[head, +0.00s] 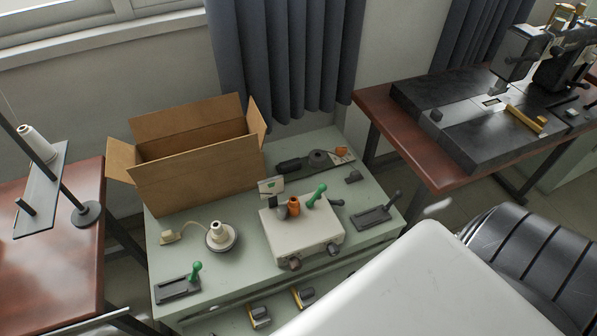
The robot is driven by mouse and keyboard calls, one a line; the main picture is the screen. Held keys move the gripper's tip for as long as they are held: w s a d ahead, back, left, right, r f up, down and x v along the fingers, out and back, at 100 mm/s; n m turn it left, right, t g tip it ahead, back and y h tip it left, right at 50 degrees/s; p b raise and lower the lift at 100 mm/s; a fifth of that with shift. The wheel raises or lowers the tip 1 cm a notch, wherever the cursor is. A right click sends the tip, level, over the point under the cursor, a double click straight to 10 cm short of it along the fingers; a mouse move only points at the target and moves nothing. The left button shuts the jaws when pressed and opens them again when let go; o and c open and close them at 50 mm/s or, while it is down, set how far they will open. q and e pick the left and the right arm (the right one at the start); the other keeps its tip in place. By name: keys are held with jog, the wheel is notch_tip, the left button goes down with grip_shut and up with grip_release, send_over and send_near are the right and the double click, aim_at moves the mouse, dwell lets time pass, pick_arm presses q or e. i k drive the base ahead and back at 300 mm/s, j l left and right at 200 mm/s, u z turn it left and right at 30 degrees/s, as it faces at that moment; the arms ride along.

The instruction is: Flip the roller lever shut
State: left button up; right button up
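Several small levers stand on a pale green table (200,210), and I cannot tell for certain which is the roller lever. A white box (305,237) carries a green-handled lever (317,195) tilted to the right, an orange knob (293,207) and dark knobs. A black plate at the front left has an upright green-handled lever (195,271). Another black plate at the right has a dark lever (392,203) tilted to the right. Neither of my grippers is in view.
An open cardboard box (200,178) stands at the table's back left. A white spool (219,236) and a black tool (305,161) lie on the table. Sewing machinery (470,115) sits on the right table. A large pale shape covers the bottom, beside a black ribbed seat (530,260).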

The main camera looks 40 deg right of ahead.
aim_at(322, 188)
jog(key=z, duration=1.3)
